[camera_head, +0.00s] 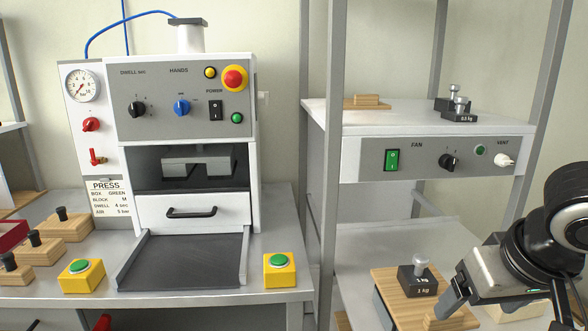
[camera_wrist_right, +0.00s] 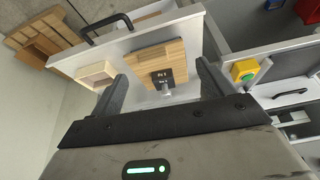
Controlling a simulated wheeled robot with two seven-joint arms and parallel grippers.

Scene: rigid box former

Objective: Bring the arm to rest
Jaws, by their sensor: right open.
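My right gripper (camera_head: 458,304) is at the lower right of the head view. It also shows in the right wrist view (camera_wrist_right: 162,78), where its two dark fingers stand apart with nothing held between them. Beyond the fingers, a 1 kg weight (camera_wrist_right: 165,78) stands on a wooden board (camera_wrist_right: 148,60). In the head view the weight (camera_head: 416,280) stands upright on the board (camera_head: 388,282), left of the gripper. I cannot tell how far the fingers are from the board. My left gripper is in neither view.
The press (camera_head: 190,215) stands at left, its drawer shut, with yellow button boxes (camera_head: 280,271) and wooden blocks (camera_head: 64,228) near it. A fan-and-vent cabinet (camera_head: 430,160) carries more weights (camera_head: 460,112). A pale box (camera_wrist_right: 97,73) lies beside the board. The lower shelf's back (camera_head: 385,240) is clear.

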